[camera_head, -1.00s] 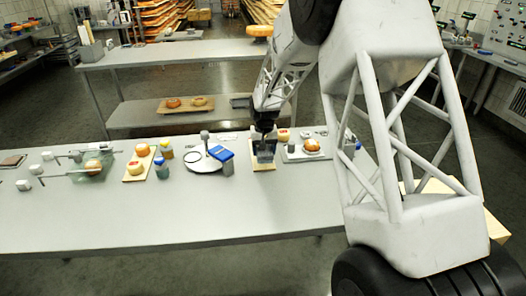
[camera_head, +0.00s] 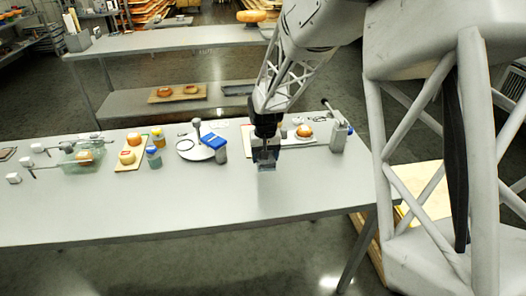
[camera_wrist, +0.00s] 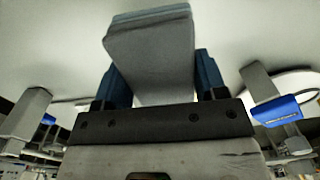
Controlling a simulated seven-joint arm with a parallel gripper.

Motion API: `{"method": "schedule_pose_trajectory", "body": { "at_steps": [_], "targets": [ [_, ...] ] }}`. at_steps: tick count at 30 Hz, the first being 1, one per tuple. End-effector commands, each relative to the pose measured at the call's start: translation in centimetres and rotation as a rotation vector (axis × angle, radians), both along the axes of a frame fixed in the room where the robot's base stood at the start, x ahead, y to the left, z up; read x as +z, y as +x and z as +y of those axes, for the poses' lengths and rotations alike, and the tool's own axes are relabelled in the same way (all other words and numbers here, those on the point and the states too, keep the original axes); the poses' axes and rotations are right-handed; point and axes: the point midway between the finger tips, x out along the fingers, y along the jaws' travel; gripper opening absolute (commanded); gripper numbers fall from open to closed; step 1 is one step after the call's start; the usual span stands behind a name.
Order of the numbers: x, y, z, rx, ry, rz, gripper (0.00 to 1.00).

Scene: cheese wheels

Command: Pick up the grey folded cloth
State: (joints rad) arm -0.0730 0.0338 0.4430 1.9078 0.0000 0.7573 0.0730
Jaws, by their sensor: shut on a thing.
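The grey folded cloth (camera_wrist: 150,50) is a thick, layered block between the blue fingers of my gripper (camera_wrist: 155,85) in the wrist view. My gripper is shut on it, with a finger on each side. In the head view my gripper (camera_head: 265,153) points down over the table, in front of the board with food on it. The cloth shows there only as a small grey shape (camera_head: 266,164) at the fingertips. I cannot tell its exact height above the table.
A plate with a bun (camera_head: 304,132) and a grey dispenser (camera_head: 338,137) stand right. The front of the table (camera_head: 200,203) is clear.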

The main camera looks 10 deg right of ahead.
Motion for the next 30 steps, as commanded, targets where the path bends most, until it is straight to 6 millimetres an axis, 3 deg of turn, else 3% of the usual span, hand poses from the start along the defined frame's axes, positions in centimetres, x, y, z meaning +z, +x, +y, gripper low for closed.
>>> {"method": "schedule_pose_trajectory", "body": {
  "at_steps": [23,24,27,30],
  "targets": [
    [0.09,-0.68,-0.05,0.0,0.0,-0.001,0.42],
    [0.09,-0.68,-0.05,0.0,0.0,-0.001,0.59],
    [0.08,-0.68,-0.05,0.0,0.0,0.0,0.46],
    [0.11,-0.62,-0.11,0.0,0.0,0.0,0.46]
  ]
}}
